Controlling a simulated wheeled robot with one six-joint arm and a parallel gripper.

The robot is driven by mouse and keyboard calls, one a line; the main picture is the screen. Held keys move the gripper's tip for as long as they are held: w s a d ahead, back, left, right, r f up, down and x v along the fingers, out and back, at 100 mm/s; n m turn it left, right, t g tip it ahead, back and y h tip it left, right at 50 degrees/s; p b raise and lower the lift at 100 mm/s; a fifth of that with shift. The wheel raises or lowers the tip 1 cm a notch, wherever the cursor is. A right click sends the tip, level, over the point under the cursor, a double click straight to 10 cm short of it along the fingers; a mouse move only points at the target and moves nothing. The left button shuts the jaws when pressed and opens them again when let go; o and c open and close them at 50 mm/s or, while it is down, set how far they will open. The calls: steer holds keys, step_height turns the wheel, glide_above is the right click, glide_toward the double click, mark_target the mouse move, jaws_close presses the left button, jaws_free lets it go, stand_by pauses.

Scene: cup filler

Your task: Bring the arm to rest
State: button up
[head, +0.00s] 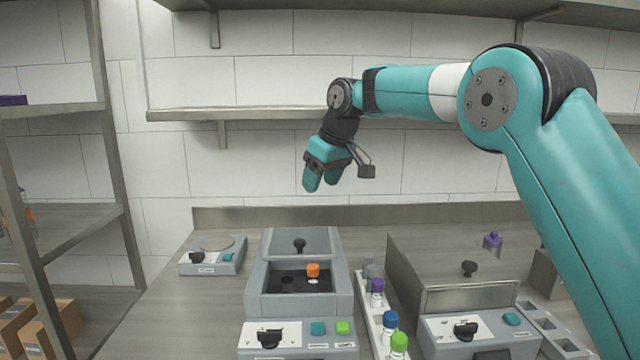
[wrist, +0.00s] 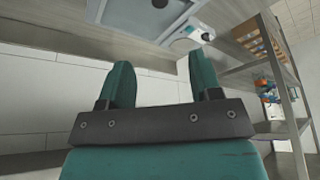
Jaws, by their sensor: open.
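My gripper (head: 322,182) hangs in the air above the counter, in front of the tiled wall and below the wall shelf. Its teal fingers point down. In the wrist view my gripper (wrist: 162,85) shows two teal fingers spread apart with nothing between them. My arm reaches in from the right side of the head view, raised well above the machines.
Below stands a grey machine (head: 254,307) with an orange piece (head: 313,270) in its bay. A scale-like device (head: 212,256) is left, a bottle rack (head: 371,318) and lidded machine (head: 455,300) right. A wall shelf (head: 270,113) is behind; a metal rack (head: 108,150) stands left.

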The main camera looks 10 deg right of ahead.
steer(key=s+f+g, duration=0.1)
steer(key=s+f, duration=0.1)
steer(key=s, duration=1.2)
steer(key=s+a+f+g+y, duration=0.1)
steer(key=s+f, duration=0.2)
steer(key=s, duration=1)
steer(key=s+a+f+g, duration=0.1)
steer(key=s+f, duration=0.1)
steer(key=s, duration=1.2)
steer(key=shift+s+f+g+y, duration=0.3)
steer(key=shift+s+f+g, duration=0.05)
steer(key=shift+f+g, duration=0.05)
